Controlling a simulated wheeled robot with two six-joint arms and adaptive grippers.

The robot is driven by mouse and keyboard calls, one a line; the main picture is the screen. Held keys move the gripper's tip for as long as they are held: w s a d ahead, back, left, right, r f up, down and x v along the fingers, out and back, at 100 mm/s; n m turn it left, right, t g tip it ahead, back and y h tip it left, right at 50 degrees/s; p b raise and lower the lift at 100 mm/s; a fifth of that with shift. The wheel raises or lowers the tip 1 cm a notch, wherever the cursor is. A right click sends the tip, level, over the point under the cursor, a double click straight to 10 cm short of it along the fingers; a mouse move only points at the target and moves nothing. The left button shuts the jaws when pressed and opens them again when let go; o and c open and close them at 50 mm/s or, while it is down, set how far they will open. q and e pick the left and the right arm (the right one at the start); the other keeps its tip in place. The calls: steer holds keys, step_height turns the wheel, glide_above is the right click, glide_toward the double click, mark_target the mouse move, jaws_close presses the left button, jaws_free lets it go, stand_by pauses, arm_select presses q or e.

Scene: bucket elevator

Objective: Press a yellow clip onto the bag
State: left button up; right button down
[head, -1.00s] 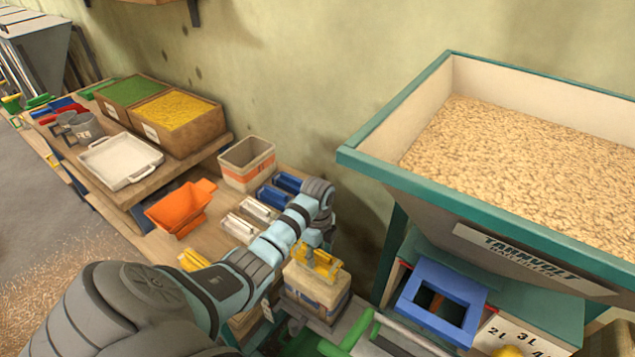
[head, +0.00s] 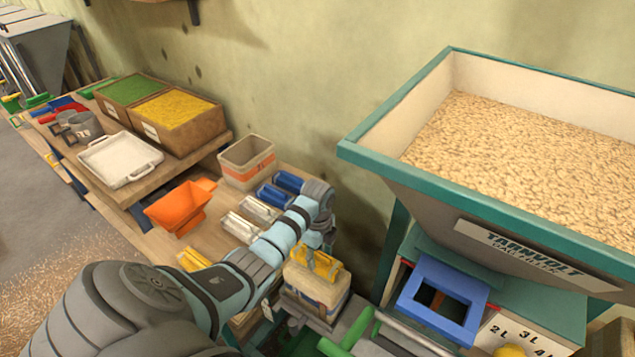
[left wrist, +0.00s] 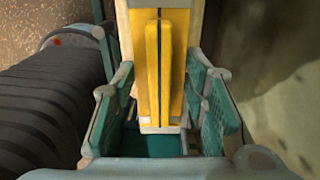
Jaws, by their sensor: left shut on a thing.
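A yellow clip (head: 314,263) sits along the top of the pale bag (head: 312,304), which stands upright at the lower middle of the head view. My left gripper (head: 318,243) is at the clip, reaching in from above and behind. In the left wrist view the yellow clip (left wrist: 158,75) runs between the two teal fingers of my left gripper (left wrist: 160,115), which is shut on it. Whether the clip is fully seated on the bag cannot be told. My right gripper is not in view.
More yellow clips (head: 193,260) lie partly behind my arm. A large grain hopper (head: 470,190) stands close on the right.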

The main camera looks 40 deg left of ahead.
arm_select(q)
steer(key=o, duration=1.2)
steer(key=shift+o, duration=0.2)
step_height(320, 180, up, 8)
steer(key=shift+f, duration=0.2)
steer(key=shift+s+f, duration=0.1)
steer(key=shift+f, duration=0.05)
